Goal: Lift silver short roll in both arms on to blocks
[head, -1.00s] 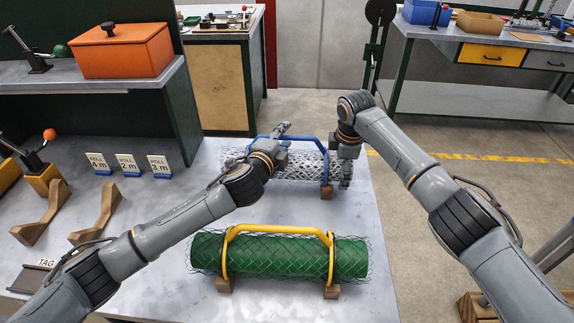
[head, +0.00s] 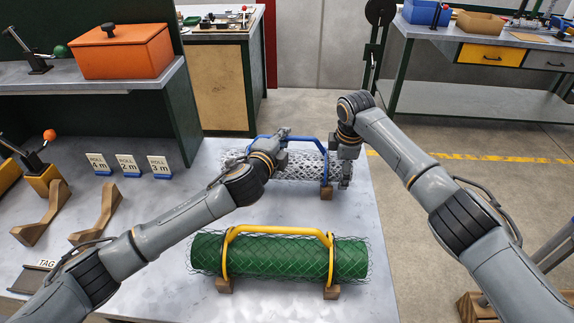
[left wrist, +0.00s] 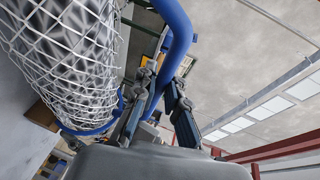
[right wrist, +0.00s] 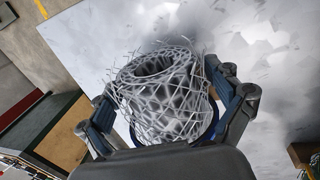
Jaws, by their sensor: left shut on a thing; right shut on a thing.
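The silver mesh roll (head: 302,168) lies at the back of the table with a blue handle frame (head: 310,143) over it. One small wooden block (head: 327,192) shows under its right end. My left gripper (head: 283,133) is at the top left of the frame. In the left wrist view its fingers are shut on the blue bar (left wrist: 168,68), beside the silver mesh (left wrist: 75,60). My right gripper (head: 345,178) is at the roll's right end. In the right wrist view its fingers are shut across the open end of the silver roll (right wrist: 165,100).
A green mesh roll (head: 290,259) with a yellow handle frame (head: 275,231) rests on wooden blocks (head: 331,291) in front. Two curved wooden supports (head: 98,215) stand at the left. Roll labels (head: 127,164) stand near the shelf.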

